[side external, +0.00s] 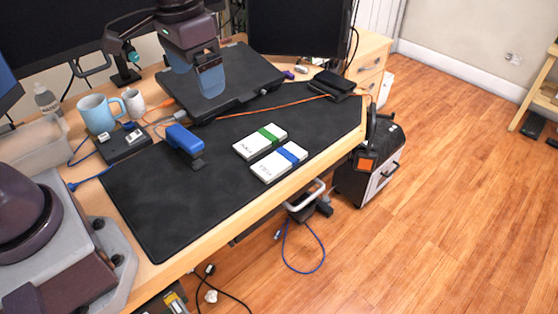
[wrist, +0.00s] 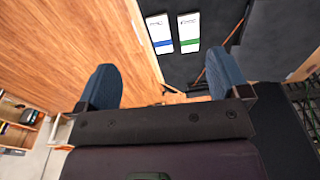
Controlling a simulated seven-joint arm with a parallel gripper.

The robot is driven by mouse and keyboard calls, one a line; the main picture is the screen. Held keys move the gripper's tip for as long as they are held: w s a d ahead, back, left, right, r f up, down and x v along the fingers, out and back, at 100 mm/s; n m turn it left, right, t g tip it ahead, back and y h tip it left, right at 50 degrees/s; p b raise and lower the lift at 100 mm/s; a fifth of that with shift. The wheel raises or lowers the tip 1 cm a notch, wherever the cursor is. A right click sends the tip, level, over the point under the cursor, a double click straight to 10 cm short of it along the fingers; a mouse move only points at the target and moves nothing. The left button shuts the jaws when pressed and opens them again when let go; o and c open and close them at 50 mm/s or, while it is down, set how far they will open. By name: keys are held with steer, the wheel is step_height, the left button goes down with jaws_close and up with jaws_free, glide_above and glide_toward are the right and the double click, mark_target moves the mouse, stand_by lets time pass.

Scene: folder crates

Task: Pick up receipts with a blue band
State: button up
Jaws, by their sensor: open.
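A white receipt stack with a blue band (side external: 279,161) lies on the black desk mat near its front edge. It also shows in the wrist view (wrist: 158,29), at the top. A similar white stack with a green band (side external: 260,142) lies beside it, a little farther back, and in the wrist view (wrist: 189,31) to its right. A small gap separates the two stacks. My gripper (side external: 196,86) is open and empty, raised above the black laptop-like device behind the stacks. In the wrist view its two blue fingers (wrist: 165,88) stand wide apart with nothing between them.
A blue stapler-like object (side external: 184,140) stands on the mat (side external: 160,215) left of the stacks. An orange cable (side external: 262,108) runs behind them. Mugs (side external: 97,114) and a black box (side external: 124,144) stand at the left. The mat's front left is clear.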

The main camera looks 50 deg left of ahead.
steer(key=g, duration=0.2)
glide_above(284, 156)
steer(key=s, duration=0.3)
step_height(284, 156, down, 15)
steer(key=w+t, duration=0.1)
steer(key=w, duration=0.2)
step_height(284, 156, down, 12)
steer(key=shift+s+f, duration=0.1)
steer(key=c, duration=1)
steer(key=shift+c, duration=0.2)
